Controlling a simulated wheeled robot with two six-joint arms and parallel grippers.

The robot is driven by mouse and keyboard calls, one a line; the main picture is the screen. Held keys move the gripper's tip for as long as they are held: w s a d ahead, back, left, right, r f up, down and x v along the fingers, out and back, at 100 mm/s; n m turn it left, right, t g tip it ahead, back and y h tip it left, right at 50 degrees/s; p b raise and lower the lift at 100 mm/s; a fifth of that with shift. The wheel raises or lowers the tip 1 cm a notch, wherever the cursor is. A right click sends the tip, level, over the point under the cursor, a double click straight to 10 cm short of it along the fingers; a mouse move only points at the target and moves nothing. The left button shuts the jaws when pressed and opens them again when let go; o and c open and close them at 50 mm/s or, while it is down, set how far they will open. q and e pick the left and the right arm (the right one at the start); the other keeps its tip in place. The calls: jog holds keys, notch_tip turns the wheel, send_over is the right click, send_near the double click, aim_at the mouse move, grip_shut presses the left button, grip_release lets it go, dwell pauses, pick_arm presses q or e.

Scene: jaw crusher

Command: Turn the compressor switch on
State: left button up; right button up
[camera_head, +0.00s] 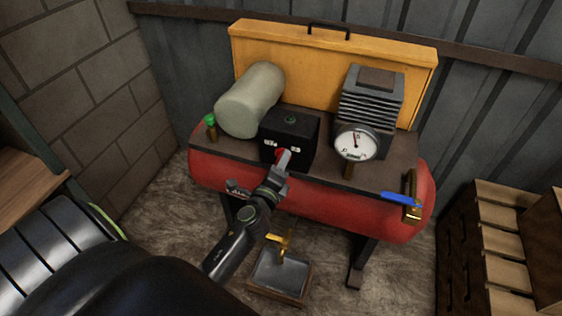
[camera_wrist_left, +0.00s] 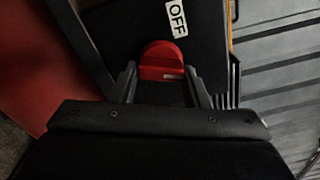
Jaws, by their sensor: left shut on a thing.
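The compressor has a red tank (camera_head: 330,207) with a dark top plate. A black switch box (camera_head: 304,140) stands on the plate, with small white labels on its front face. A red switch knob (camera_head: 281,155) is on that face, partly hidden by my left gripper (camera_head: 284,160). In the left wrist view the red knob (camera_wrist_left: 162,60) sits between the two fingers of my left gripper (camera_wrist_left: 163,80), which is shut on it. A white label reading OFF (camera_wrist_left: 176,18) shows beside the knob. My right gripper is not in view.
A round pressure gauge (camera_head: 356,142) and a finned grey block (camera_head: 371,97) stand right of the box. A blue-handled valve (camera_head: 401,198) is at the right end. A metal tray (camera_head: 280,275) lies below. Wooden crates (camera_head: 490,235) stand at the right.

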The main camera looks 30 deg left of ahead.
pick_arm(q)
jog(key=m, duration=0.4)
jog(key=shift+f+p, duration=0.2)
jog(key=shift+p, duration=0.2)
jog(key=shift+m, duration=0.3)
jog(key=o, duration=1)
